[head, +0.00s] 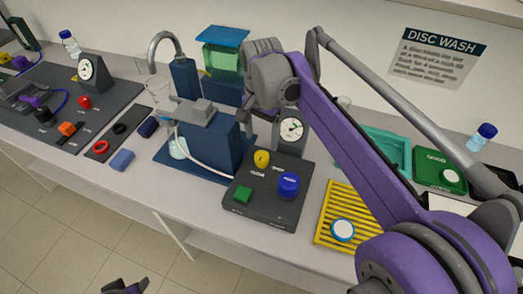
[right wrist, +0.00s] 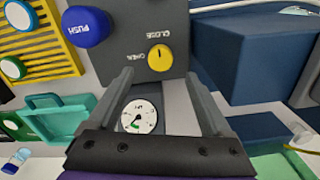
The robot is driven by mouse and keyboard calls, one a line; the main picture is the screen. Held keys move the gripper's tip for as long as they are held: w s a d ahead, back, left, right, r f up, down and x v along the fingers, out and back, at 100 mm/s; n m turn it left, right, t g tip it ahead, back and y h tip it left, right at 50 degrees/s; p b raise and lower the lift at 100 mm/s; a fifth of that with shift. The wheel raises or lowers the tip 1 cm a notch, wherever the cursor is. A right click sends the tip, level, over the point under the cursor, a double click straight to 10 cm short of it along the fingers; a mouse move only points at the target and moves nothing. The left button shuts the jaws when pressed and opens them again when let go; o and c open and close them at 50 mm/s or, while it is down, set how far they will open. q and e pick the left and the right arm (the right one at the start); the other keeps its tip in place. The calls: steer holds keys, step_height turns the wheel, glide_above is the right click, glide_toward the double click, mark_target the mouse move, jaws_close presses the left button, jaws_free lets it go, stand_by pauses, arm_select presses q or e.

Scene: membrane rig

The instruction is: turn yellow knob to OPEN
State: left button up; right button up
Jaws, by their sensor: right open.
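The yellow knob (head: 262,159) sits on the dark control box (head: 264,209), near a gauge. In the right wrist view the yellow knob (right wrist: 161,58) has a dark mark on its side toward the CLOSE label; the OPEN label lies to its left. My right gripper (head: 262,135) is above and behind the knob. In the right wrist view its fingers (right wrist: 158,76) are spread apart and empty, with the knob just beyond the tips, between their lines. I see no contact.
The box also bears a blue PUSH button (head: 289,185) and a green button (head: 242,195). The round gauge (head: 291,128) stands behind. A blue rig (head: 215,145) with a white tube is at left, a yellow rack (head: 335,205) at right.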

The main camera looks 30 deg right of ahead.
mark_target(261, 155)
step_height(261, 155, down, 8)
steer(key=shift+r, duration=0.15)
steer(key=shift+w, duration=0.1)
jaws_close()
stand_by(0.4)
